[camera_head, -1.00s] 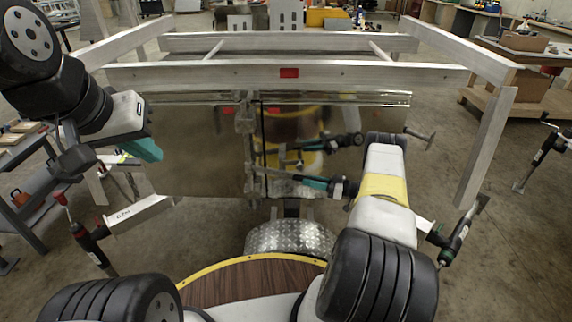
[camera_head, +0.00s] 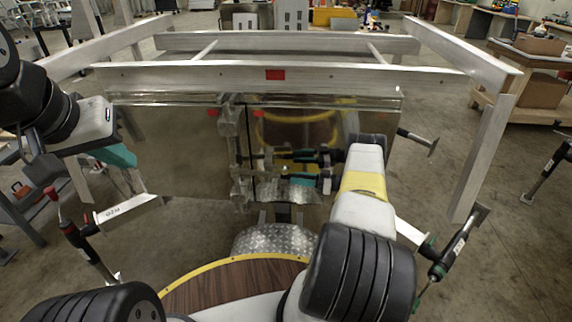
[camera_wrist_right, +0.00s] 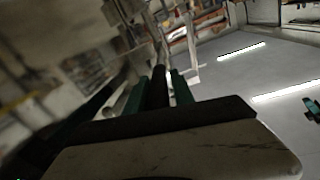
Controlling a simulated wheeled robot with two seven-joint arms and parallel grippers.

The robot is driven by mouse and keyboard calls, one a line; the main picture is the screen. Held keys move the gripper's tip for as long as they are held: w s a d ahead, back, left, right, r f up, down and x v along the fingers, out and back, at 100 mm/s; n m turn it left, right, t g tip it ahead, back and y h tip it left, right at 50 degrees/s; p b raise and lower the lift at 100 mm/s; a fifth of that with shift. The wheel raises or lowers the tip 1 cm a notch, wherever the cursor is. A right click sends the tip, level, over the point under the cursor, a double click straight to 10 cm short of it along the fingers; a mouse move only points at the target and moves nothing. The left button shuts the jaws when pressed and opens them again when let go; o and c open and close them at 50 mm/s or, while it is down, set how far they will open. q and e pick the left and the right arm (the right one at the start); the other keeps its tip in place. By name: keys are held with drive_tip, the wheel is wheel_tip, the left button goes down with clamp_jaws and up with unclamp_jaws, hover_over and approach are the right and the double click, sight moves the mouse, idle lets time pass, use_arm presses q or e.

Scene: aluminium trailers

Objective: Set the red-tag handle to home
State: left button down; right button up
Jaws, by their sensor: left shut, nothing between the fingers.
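A latch fitting (camera_head: 240,190) sits on that seam's left. My right gripper (camera_head: 318,183) is low before the panel, right of the fittings, partly behind my own arm. Whether it touches them is unclear. My left gripper (camera_head: 132,178) is shut and empty at the panel's left, well away from the fittings.
A larger red patch (camera_head: 275,74) is on the aluminium rail above the panel.

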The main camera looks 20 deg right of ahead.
drive_tip(key=shift+o, duration=1.2)
drive_tip(key=v, duration=0.7)
drive_tip(key=shift+s+d, duration=0.2)
drive_tip(key=shift+d, duration=0.15)
drive_tip(key=shift+d, duration=0.1)
drive_tip(key=v, duration=0.8)
drive_tip(key=shift+d, duration=0.5)
